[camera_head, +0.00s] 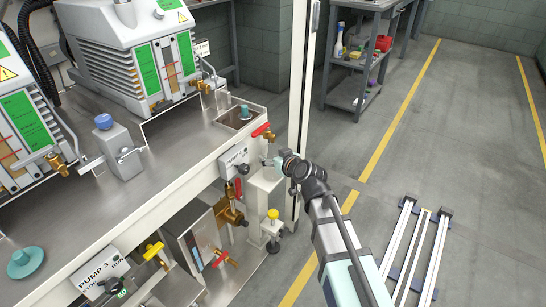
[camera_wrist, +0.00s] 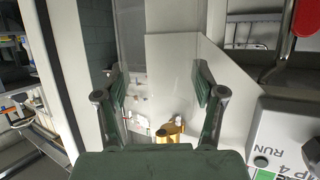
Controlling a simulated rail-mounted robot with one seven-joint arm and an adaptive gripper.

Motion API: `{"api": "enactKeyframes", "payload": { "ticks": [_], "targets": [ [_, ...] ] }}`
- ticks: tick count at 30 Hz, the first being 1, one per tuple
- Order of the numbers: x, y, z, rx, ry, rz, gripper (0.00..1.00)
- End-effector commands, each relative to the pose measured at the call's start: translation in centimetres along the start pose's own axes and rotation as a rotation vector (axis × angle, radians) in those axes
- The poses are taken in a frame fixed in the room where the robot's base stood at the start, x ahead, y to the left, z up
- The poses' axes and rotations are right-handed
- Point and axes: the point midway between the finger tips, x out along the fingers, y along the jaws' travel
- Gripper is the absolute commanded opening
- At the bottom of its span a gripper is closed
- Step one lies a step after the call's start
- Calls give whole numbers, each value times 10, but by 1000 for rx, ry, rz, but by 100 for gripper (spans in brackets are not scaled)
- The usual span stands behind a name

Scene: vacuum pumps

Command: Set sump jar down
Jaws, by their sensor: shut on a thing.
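My gripper (camera_head: 281,161) is beside the front edge of the pump bench, at the Pump 4 end. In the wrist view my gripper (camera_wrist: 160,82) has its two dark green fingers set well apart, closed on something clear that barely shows. I take it for the sump jar; a small pale, glassy part of the jar (camera_head: 268,161) shows at the fingers in the head view. Its outline and contents cannot be made out. A white block-shaped stand (camera_head: 265,188) is just below the gripper. Whether the jar touches it cannot be told.
A yellow-knobbed valve (camera_head: 272,216) sits low beside the stand. Red-handled valves (camera_head: 262,130) and the Pump 4 label box (camera_wrist: 288,140) are close by. A white post (camera_head: 303,75) rises behind. Floor rails (camera_head: 420,250) lie at right; open floor is beyond.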

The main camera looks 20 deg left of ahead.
Motion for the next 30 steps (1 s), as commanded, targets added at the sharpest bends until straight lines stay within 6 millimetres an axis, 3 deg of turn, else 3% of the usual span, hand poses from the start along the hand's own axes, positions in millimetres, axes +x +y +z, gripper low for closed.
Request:
{"api": "enactKeyframes", "payload": {
  "ticks": [5,6,8,21,26,30],
  "targets": [
    [1,0,3,0,0,0,32],
    [1,0,2,0,0,0,76],
    [1,0,2,0,0,0,97],
    [-3,0,2,0,0,0,98],
    [-21,-1,3,0,1,0,98],
    [-48,-1,3,0,1,2,98]
  ]
}}
